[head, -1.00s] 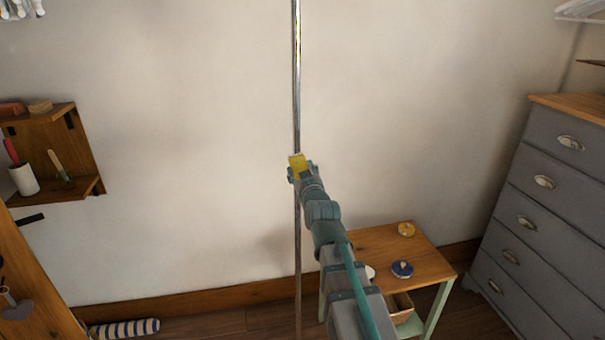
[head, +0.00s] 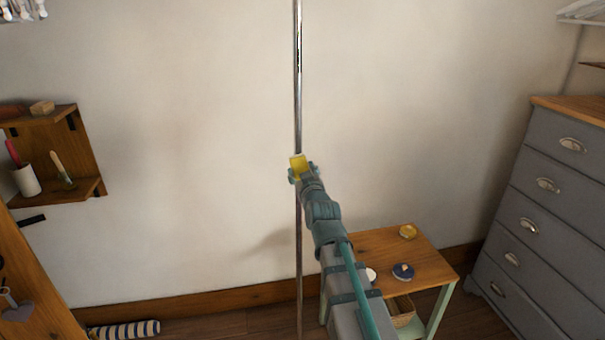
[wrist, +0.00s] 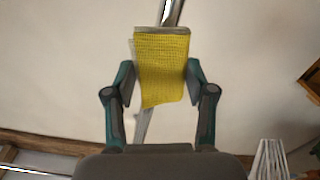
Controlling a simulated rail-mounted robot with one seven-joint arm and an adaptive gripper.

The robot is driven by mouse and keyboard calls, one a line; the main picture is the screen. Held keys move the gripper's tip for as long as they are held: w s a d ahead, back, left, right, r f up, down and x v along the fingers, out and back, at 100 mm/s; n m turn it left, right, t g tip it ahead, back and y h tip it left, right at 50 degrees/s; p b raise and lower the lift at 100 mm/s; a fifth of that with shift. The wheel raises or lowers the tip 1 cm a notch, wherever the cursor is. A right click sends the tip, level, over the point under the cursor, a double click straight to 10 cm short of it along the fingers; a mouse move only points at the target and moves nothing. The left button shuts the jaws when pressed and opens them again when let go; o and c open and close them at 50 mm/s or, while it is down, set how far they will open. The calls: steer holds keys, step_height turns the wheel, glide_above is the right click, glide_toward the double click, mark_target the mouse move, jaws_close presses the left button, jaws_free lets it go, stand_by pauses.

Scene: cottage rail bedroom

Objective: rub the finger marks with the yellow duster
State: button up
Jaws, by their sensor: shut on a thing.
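The yellow duster (wrist: 160,68) is between the fingers of my gripper (wrist: 160,85) in the wrist view, with a grey strip along its top edge. In the head view my gripper (head: 302,172) is shut on the duster (head: 298,165), at the upright metal rail (head: 298,90). The rail also shows above the duster in the wrist view (wrist: 173,12). The duster overlaps the rail; I cannot tell whether it touches. I cannot make out finger marks on the rail, and the part behind the duster is hidden.
A small wooden table (head: 433,268) with a yellow tin (head: 408,232) and a blue tin (head: 403,271) stands right of my arm. A grey chest of drawers (head: 550,220) is at the right, a wall shelf (head: 85,190) at the left. A striped roll (head: 125,329) lies on the floor.

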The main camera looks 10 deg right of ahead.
mark_target(302, 160)
steer(key=shift+w, duration=0.65)
steer(key=shift+s+r+p, duration=0.15)
steer(key=shift+r+p, duration=0.55)
steer(key=shift+r, duration=1.1)
steer(key=shift+r+p, duration=1.4)
steer(key=shift+r, duration=2.1)
steer(key=shift+f+b, duration=0.2)
steer(key=shift+b, duration=0.1)
steer(key=shift+f+b, duration=4.15)
steer(key=shift+f, duration=1)
